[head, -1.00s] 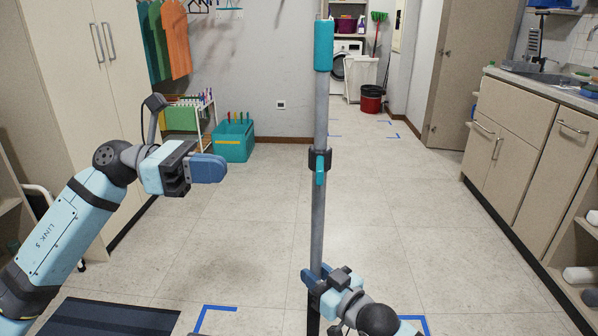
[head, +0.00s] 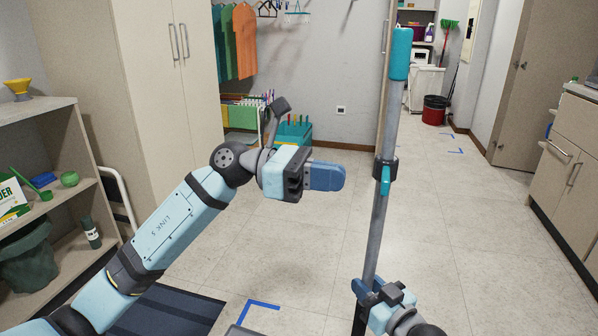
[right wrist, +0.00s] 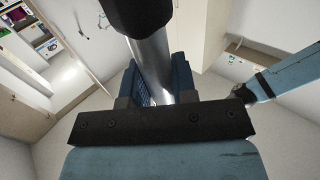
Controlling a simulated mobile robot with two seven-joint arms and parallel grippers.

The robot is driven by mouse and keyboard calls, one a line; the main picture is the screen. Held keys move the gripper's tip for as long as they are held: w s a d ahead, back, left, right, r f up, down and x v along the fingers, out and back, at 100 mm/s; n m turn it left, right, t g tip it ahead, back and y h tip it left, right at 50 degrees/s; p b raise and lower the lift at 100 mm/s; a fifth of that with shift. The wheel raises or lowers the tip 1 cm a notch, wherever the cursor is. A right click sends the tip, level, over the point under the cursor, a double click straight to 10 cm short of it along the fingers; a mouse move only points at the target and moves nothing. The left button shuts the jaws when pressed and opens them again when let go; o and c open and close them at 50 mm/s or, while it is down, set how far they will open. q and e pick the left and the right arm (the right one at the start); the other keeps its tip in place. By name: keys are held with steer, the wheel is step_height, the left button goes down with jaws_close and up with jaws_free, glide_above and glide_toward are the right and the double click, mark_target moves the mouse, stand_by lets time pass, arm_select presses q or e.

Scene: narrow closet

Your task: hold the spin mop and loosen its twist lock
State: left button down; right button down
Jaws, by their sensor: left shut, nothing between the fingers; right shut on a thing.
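The spin mop's grey pole (head: 380,220) stands almost upright, leaning slightly, with a teal grip (head: 400,54) on top. Its twist lock (head: 385,172) is a dark collar with a teal lever, partway up the pole. My right gripper (head: 366,291) is shut on the pole low down, below the lock. In the right wrist view the pole (right wrist: 150,58) runs between the blue fingers, up to a dark collar (right wrist: 145,14). My left gripper (head: 337,177) is shut and empty, just left of the lock at about its height in the picture, with a visible gap. The mop's lower end is hidden.
An open shelf (head: 40,106) stands at the left beside a tall cabinet (head: 150,80). A counter cabinet (head: 575,165) stands at the right. A teal bin (head: 295,133) and a red bucket (head: 435,110) are farther back. The floor around the pole is clear.

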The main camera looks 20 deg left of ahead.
mark_target(385, 175)
arm_select(q)
steer(key=shift+d, duration=2.55)
